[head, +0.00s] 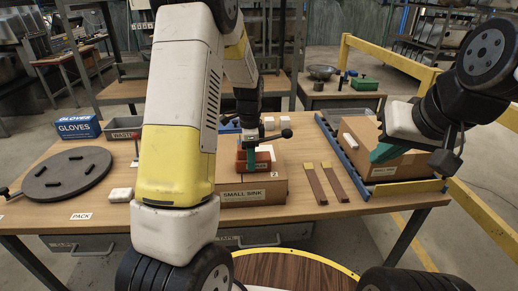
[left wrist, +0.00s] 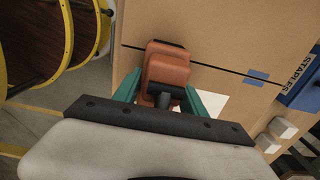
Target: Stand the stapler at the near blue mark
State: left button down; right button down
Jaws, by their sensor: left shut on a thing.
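The orange-red stapler (head: 264,159) is at the top of the cardboard box marked SMALL SINK (head: 252,188). My left gripper (head: 250,160) is shut on it from above. In the left wrist view the stapler (left wrist: 168,70) sits between the teal fingers of my left gripper (left wrist: 158,95). I cannot tell whether its underside touches the surface. A blue mark (left wrist: 256,77) lies on the brown surface to the right of the stapler, by a thin black line. My right gripper (head: 388,152) is over the right-hand box; its finger opening is not clear.
A blue STAPLES box (left wrist: 301,78) and white blocks (left wrist: 284,128) are to the right in the wrist view. Two brown strips (head: 325,185) lie right of the box. A dark round turntable (head: 68,174) is at the left.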

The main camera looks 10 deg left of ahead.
pick_arm(q)
jog(key=shift+f, duration=0.1)
jog(key=c, duration=0.6)
grip_release()
jog(key=shift+c, duration=0.2)
notch_tip(320, 180, up, 12)
jog(key=shift+r, duration=0.1)
jog(key=s+r+n+t+h, duration=0.1)
jog(key=s+r+n+t, duration=0.2)
jog(key=s+r+n, duration=0.55)
jog(key=s+d+r+n+t, duration=0.1)
jog(key=s+n, duration=0.1)
jog(key=s, duration=0.6)
jog(key=s+d+r+n+t+h, duration=0.1)
jog(key=s+n+t, duration=0.1)
jog(key=s, duration=0.5)
jog(key=shift+s+n, duration=0.4)
jog(key=shift+n, duration=0.45)
